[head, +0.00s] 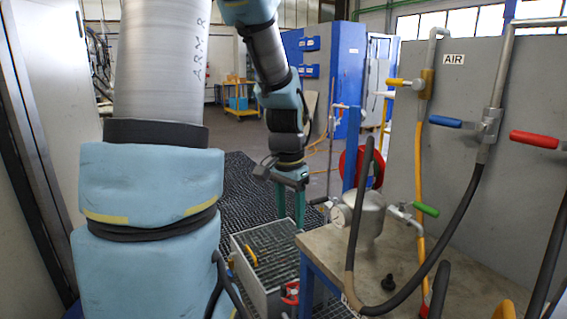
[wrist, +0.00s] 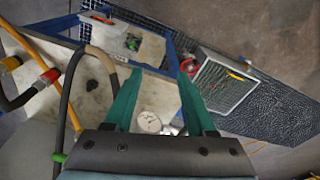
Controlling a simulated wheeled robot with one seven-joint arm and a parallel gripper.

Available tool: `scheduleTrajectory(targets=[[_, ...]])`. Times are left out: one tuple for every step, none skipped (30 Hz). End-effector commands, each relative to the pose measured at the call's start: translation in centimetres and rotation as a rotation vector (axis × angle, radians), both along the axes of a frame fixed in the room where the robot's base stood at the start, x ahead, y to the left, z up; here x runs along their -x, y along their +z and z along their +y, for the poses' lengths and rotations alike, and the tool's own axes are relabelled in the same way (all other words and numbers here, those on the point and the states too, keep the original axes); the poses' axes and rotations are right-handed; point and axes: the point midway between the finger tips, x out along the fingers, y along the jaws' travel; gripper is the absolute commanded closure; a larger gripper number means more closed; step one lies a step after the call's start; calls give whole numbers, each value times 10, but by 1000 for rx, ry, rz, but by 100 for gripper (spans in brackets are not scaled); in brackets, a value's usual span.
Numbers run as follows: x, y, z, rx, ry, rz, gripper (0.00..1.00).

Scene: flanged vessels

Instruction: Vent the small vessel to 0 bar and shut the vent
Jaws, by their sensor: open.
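The small vessel (head: 368,218) is a grey metal cylinder standing on the bench. A round white-faced gauge (head: 340,217) sits on its left side and also shows in the wrist view (wrist: 149,122), between the bases of my fingers. The gauge reading is too small to tell. A green-handled valve (head: 426,209) sits on the vessel's right side, and a dark-handled fitting (head: 319,200) shows at its upper left. I cannot tell from labels which one is the vent. My gripper (head: 291,222) points down, left of the vessel and apart from it. Its teal fingers (wrist: 161,74) are open and empty.
The bench (head: 462,272) carries a black knob (head: 388,282) and dark hoses. A grated box (head: 272,250) stands left of it. The AIR panel (head: 460,125) at right has yellow, blue and red valve handles. A red disc (head: 350,166) is behind the vessel.

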Motion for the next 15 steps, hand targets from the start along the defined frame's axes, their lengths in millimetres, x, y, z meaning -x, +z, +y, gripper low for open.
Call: scheduleTrajectory(targets=[[16,-2,25,0,157,-12,44],[24,-3,36,4,244,-20,44],[34,-5,50,11,349,-27,44],[41,-7,58,16,418,-32,44],[47,-8,65,22,477,-37,44],[53,-9,72,28,543,-42,44],[57,-9,76,33,583,-45,44],[60,-10,79,36,614,-46,44],[63,-11,82,40,644,-48,44],[65,-11,83,41,659,-49,44],[66,-12,84,43,669,-49,44],[66,-12,85,43,675,-49,44],[66,-12,85,43,676,-49,44],[66,-12,85,43,675,-49,44],[66,-12,84,43,674,-49,44]])
